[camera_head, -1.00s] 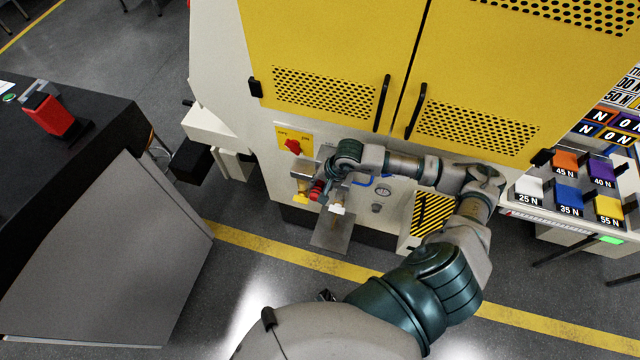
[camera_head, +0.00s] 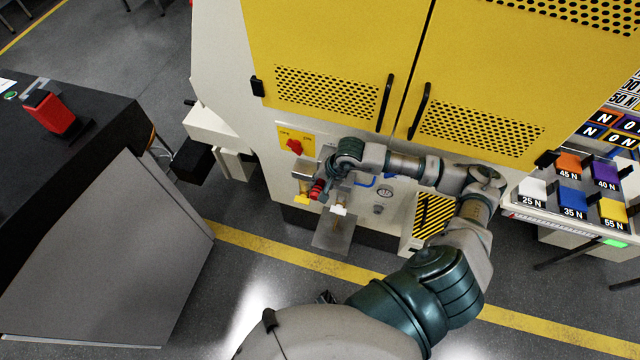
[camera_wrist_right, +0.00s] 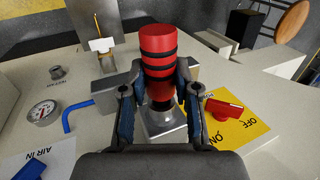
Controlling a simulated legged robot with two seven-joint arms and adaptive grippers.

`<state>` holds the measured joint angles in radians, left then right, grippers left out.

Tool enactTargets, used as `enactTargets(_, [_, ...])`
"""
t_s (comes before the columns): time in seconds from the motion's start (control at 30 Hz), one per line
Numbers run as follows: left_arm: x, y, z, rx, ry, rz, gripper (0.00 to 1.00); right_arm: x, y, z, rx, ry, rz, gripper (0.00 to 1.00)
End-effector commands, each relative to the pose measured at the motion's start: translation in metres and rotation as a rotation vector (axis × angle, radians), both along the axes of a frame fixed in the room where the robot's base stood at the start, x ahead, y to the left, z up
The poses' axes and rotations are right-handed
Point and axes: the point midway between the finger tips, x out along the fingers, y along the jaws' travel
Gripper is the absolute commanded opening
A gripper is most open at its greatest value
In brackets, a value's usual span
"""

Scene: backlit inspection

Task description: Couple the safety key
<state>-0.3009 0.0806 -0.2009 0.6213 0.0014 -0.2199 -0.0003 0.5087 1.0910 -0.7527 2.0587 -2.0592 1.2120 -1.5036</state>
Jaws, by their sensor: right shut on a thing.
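A red cylinder with black bands, apparently the safety key (camera_wrist_right: 158,42), stands between the fingers of my right gripper (camera_wrist_right: 160,82) in the wrist view. The fingers close on it from both sides. Its dark lower end is directly over a square metal block (camera_wrist_right: 166,132) on the machine front; whether it is seated there I cannot tell. In the head view the red key (camera_head: 317,189) shows at the left of my right gripper (camera_head: 326,184), low on the machine. My left gripper is not in view.
A yellow OFF/ON plate with a red rotary switch (camera_wrist_right: 224,107) is close by the right finger. A gauge (camera_wrist_right: 42,112) and a blue pipe (camera_wrist_right: 78,117) are to the left. A metal shelf (camera_head: 334,236) juts out below. Coloured weight blocks (camera_head: 571,198) stand at right.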

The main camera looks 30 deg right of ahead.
Motion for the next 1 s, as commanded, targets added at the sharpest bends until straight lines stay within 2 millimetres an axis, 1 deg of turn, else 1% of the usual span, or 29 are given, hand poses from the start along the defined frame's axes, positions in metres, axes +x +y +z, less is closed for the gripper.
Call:
enactTargets(0.53, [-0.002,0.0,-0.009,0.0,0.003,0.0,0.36,0.011,-0.013,0.0,-0.001,-0.002,0.0,0.0])
enactTargets(0.83, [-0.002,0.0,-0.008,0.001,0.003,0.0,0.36,0.012,-0.014,0.001,-0.002,-0.003,-0.001,0.0])
enactTargets(0.87, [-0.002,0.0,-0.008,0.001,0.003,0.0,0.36,0.012,-0.014,0.001,-0.002,-0.004,-0.001,0.33])
enactTargets(0.9, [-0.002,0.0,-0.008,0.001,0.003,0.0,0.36,0.012,-0.014,0.001,-0.002,-0.004,-0.001,0.43])
enactTargets(0.97, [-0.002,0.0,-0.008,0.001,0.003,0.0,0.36,0.012,-0.014,0.001,-0.002,-0.004,-0.001,0.58])
enactTargets(1.0, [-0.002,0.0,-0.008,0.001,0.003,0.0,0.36,0.012,-0.014,0.0,-0.001,-0.003,-0.001,0.6])
